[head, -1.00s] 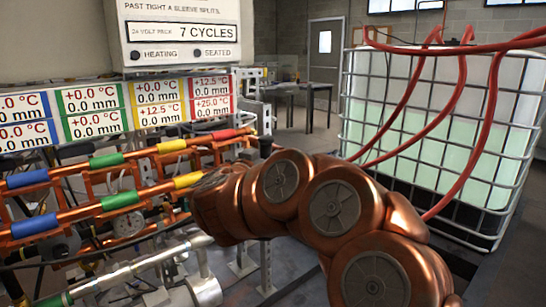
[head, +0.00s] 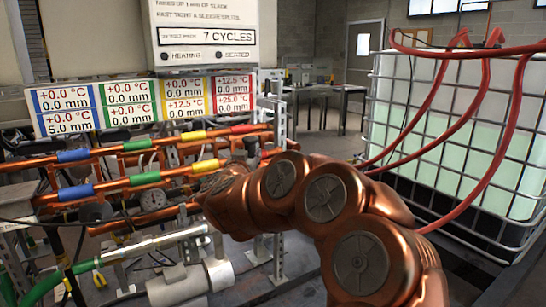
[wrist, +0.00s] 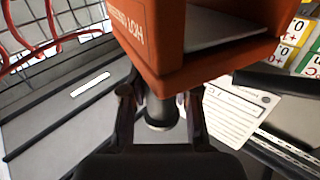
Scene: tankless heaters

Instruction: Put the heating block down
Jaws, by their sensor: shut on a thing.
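The heating block is an orange-red, open-sided block (wrist: 215,65) with white lettering that includes "HOT", filling the upper middle of the wrist view. A dark round stem (wrist: 172,125) runs down from it. My gripper (wrist: 162,108) has its two dark fingers on either side of this stem and is shut on it, holding the block. In the head view my copper arm reaches left, and its far end hides the gripper. I cannot make out the block there.
Copper pipes with coloured sleeves (head: 145,179) run on a rack at left, below a readout panel (head: 120,103). A caged white tank (head: 450,120) with red hoses (head: 490,130) stands at right. A sheet of paper (wrist: 240,120) shows at right in the wrist view.

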